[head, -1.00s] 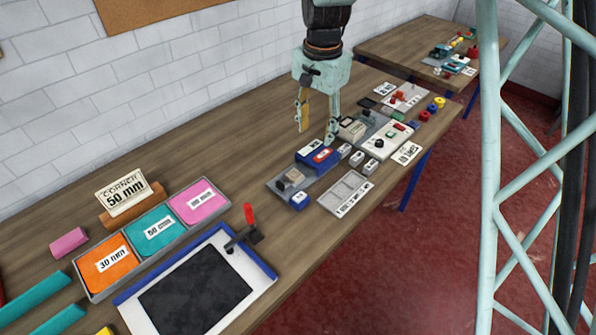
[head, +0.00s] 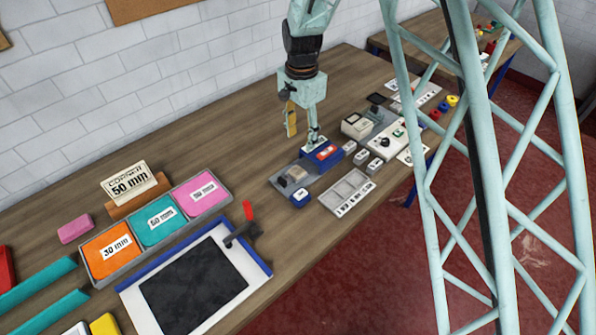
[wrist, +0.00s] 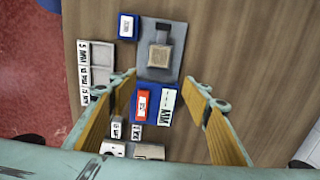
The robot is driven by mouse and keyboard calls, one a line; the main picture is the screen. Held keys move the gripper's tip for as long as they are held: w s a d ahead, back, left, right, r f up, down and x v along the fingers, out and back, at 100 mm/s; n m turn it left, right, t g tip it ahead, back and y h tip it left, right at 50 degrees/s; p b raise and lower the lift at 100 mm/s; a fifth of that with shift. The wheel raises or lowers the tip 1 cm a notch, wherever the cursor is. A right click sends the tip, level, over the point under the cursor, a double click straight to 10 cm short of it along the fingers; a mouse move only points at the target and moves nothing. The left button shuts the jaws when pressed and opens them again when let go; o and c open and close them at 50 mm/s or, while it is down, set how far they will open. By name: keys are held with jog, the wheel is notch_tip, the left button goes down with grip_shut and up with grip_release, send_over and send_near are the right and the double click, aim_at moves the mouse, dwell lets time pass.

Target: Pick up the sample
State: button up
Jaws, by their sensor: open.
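No part is clearly marked as the sample. A small beige square piece (wrist: 159,56) sits on a grey plate (wrist: 145,72) in the wrist view; the plate (head: 282,186) also shows in the head view. Beside it is a blue block (wrist: 152,88) with a red label piece (wrist: 142,103) and a white label. My gripper (head: 301,133) is open and empty, pointing down over the blue block. In the wrist view its two tan-padded fingers (wrist: 163,85) frame the blue block and its labels, with the beige piece beyond the tips. Contact cannot be told.
A grey compartment tray (head: 347,192) and a small blue labelled block (head: 299,197) lie near the front edge. Devices with buttons (head: 385,142) stand to the right. A framed dark mat (head: 193,286) and coloured bins (head: 155,224) lie left. Bare table (head: 235,140) extends behind.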

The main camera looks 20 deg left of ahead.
jog(key=shift+f, duration=0.1)
send_over(297, 172)
jog(key=w, duration=0.3)
jog(key=shift+d+f+p, duration=0.15)
jog(key=shift+f+p, duration=0.05)
jog(key=shift+f, duration=1.9)
jog(key=shift+d+f+p, duration=0.15)
jog(key=shift+f+p, duration=0.05)
jog(key=shift+f, duration=1.85)
jog(key=shift+s+f, duration=0.1)
jog(key=shift+f, duration=0.1)
jog(key=shift+s+d+f+p, duration=0.15)
jog(key=shift+f+p, duration=0.25)
jog(key=shift+f, duration=2.05)
jog(key=c, duration=0.9)
